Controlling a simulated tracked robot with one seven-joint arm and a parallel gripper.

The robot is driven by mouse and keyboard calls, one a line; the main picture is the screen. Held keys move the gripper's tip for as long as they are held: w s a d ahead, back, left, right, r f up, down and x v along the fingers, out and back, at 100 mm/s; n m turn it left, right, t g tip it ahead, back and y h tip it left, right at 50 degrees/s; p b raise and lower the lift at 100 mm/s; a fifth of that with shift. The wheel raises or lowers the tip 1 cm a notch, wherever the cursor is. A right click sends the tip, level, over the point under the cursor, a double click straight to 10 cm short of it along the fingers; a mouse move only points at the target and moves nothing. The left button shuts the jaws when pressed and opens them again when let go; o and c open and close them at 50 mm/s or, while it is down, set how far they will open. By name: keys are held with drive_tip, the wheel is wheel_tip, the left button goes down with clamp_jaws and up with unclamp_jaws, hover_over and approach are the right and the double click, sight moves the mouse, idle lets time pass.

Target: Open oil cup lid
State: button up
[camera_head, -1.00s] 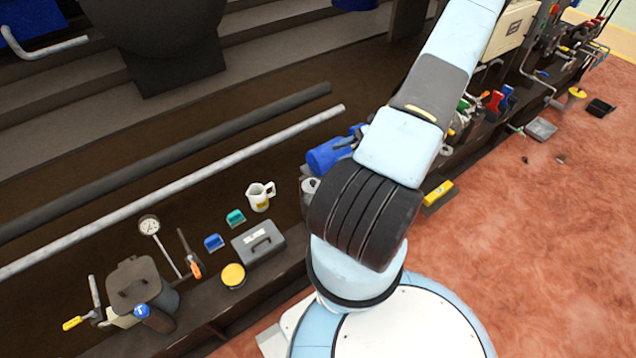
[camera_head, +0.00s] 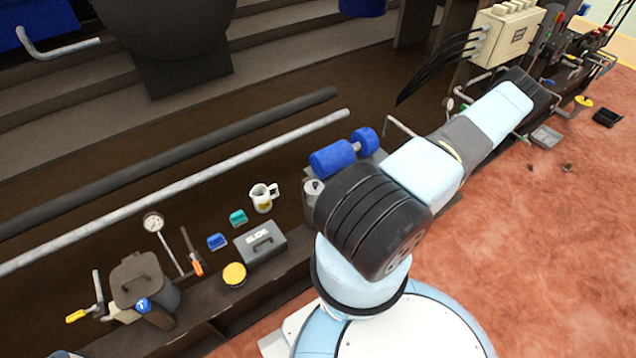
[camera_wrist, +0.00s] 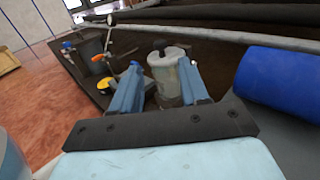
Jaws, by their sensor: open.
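A pale grey cup (camera_wrist: 163,80) with a darker, notched top stands upright in the wrist view. It looks like the oil cup, and lies in line with the gap between my fingers. My gripper (camera_wrist: 159,64) is open, with nothing held between its two blue fingers. I cannot tell whether the fingers touch the cup or are short of it. In the head view a small grey lidded cup (camera_head: 314,189) stands just left of my arm, partly hidden by it. It appears to be the same cup. My gripper is hidden behind my arm there.
A blue cylinder (camera_head: 332,159) lies close by the cup and is large at right in the wrist view (camera_wrist: 280,78). A grey box (camera_head: 260,243), yellow-lidded tin (camera_head: 234,274), white jug (camera_head: 262,199), gauge (camera_head: 153,222) and dark bin (camera_head: 140,283) stand further left. Long bars run behind.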

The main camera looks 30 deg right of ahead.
sight(315, 183)
drive_tip(key=x, duration=1.1)
drive_tip(key=shift+w+a, duration=0.2)
drive_tip(key=shift+c, duration=0.2)
clamp_jaws()
